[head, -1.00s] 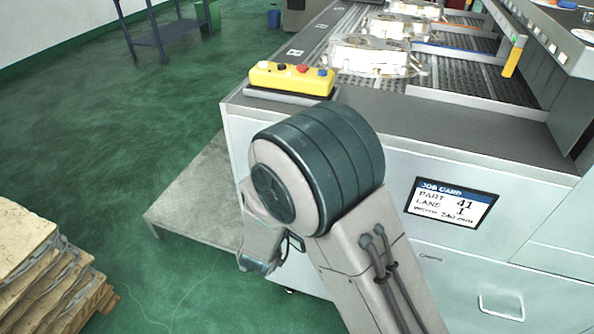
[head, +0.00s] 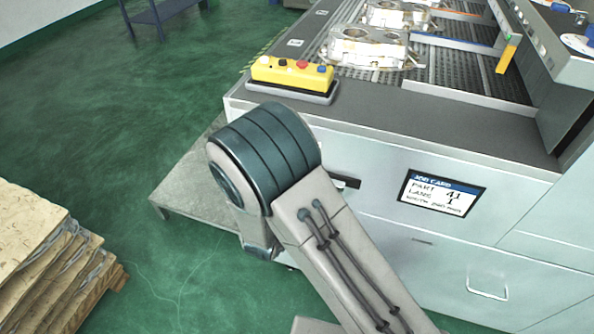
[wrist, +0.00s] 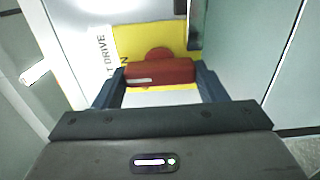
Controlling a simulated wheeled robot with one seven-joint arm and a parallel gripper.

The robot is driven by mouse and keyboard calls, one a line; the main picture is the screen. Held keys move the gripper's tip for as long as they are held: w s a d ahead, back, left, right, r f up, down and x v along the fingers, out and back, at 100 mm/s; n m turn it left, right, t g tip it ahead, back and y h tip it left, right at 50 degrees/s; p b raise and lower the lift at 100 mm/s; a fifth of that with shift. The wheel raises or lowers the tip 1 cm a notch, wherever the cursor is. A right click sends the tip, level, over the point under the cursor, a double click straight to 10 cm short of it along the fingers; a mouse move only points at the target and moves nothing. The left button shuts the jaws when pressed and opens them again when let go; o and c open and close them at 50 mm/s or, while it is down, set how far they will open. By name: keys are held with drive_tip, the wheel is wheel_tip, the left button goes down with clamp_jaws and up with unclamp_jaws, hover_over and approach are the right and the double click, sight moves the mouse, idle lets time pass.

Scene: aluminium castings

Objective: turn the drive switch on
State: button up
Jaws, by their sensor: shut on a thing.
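The drive switch shows in the wrist view as a red bar handle (wrist: 172,74) with a round red hub behind it, on a yellow plate (wrist: 130,40). A white label reading DRIVE (wrist: 103,50) is beside the plate, at its left. The handle lies nearly level across the picture. My gripper (wrist: 160,76) has a dark finger at each end of the handle and is shut on it. In the head view my arm hides the gripper and the switch.
A yellow button box (head: 290,71) sits on the corner of the pale machine (head: 370,215). Castings (head: 365,48) lie on its conveyor. A job card screen (head: 440,193) is on its front. Stacked sheets (head: 35,235) stand at the lower left; green floor is clear between.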

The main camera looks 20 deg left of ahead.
idle(0.3)
drive_tip(key=o, duration=1)
drive_tip(key=s, duration=0.4)
drive_tip(key=s+b, duration=0.1)
drive_tip(key=s, duration=0.4)
drive_tip(key=s+a, duration=0.1)
drive_tip(key=s, duration=0.4)
